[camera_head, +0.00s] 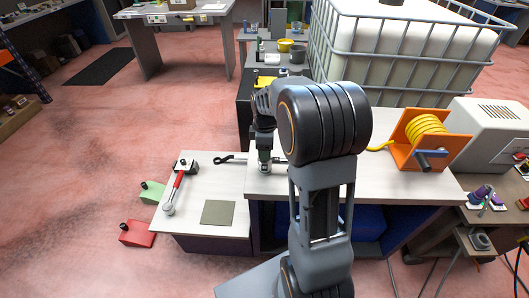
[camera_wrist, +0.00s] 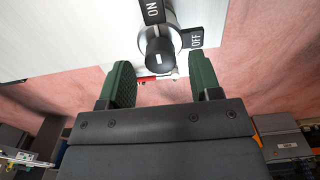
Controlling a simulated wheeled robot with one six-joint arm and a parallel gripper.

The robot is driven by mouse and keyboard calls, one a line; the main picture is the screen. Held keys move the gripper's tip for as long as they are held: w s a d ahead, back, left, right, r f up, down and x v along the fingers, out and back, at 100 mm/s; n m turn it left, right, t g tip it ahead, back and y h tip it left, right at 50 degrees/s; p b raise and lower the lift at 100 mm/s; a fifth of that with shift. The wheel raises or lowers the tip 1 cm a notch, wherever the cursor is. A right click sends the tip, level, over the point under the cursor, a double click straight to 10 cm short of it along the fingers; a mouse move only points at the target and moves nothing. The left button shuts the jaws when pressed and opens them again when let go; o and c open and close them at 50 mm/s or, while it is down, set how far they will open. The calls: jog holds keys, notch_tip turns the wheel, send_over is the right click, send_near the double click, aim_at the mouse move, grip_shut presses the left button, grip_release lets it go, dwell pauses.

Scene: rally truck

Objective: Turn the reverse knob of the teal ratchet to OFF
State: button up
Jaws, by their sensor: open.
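In the wrist view a black round knob (camera_wrist: 159,50) with a small white mark stands on a silver round head (camera_wrist: 158,20). A black ON plate (camera_wrist: 153,11) is above it, and a black OFF plate (camera_wrist: 195,38) is to its right. My gripper (camera_wrist: 158,84) is open, its two green fingers apart with the knob beyond and between them; I see no contact. In the head view my gripper (camera_head: 264,162) points down over the white bench, beside a dark wrench-like tool (camera_head: 232,159). My arm and gripper hide part of this area. I cannot make out a teal body.
A red-handled tool (camera_head: 178,185) and a grey-green mat (camera_head: 217,212) lie on the lower white table. An orange reel with yellow hose (camera_head: 425,137) stands at the right of the bench. A large caged tank (camera_head: 400,55) stands behind.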

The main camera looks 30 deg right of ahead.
jog(key=shift+f, duration=0.95)
jog(key=c, duration=0.9)
